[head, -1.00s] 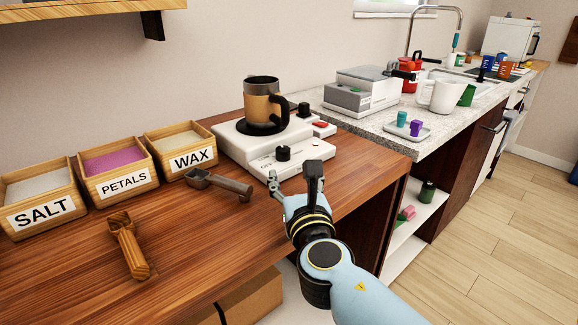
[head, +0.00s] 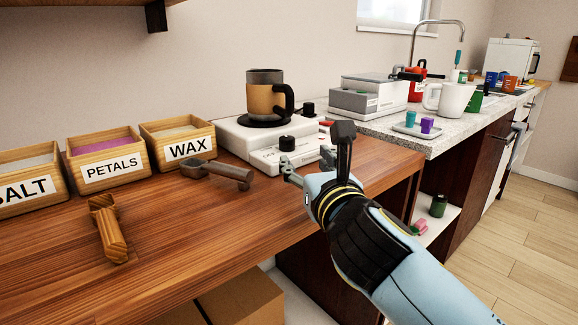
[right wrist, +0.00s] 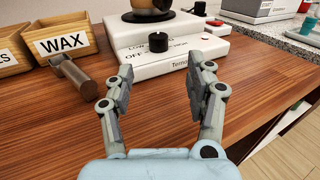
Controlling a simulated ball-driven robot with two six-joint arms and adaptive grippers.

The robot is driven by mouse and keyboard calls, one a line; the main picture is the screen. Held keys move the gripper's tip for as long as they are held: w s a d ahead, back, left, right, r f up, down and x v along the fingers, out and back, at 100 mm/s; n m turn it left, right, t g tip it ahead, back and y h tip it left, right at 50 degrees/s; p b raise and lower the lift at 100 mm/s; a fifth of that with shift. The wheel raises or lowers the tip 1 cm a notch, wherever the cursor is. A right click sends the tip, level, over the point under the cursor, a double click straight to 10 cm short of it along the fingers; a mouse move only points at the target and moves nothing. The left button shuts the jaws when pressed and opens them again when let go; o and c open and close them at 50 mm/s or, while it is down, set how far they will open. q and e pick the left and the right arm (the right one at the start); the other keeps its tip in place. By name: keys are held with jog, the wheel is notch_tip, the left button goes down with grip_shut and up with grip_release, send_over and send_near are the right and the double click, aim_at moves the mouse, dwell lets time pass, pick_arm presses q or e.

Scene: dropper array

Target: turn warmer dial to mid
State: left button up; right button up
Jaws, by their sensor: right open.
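The white warmer (head: 241,137) stands on the wooden counter, with a black dial (head: 287,143) on its low front part. In the right wrist view the dial (right wrist: 158,42) stands ahead, between and beyond the fingertips, with printed settings around it, partly legible. A mug with a tan band (head: 264,98) sits on the warmer's black plate. My right gripper (head: 315,155) is open and empty, just in front of the warmer; its fingers (right wrist: 163,75) point at the dial without touching it. My left gripper is not in view.
Wooden boxes marked PETALS (head: 108,172) and WAX (head: 188,150) stand left of the warmer. A metal scoop (head: 218,172) lies close in front of it. A wooden scoop (head: 108,230) lies further left. Bare counter lies in front.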

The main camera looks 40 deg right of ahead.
aim_at(289, 141)
jog(key=shift+w, duration=0.1)
jog(key=shift+w+r, duration=0.15)
jog(key=shift+w, duration=0.2)
jog(key=b+x, duration=0.1)
jog(key=x, duration=0.9)
grip_shut()
jog(key=shift+a, duration=0.1)
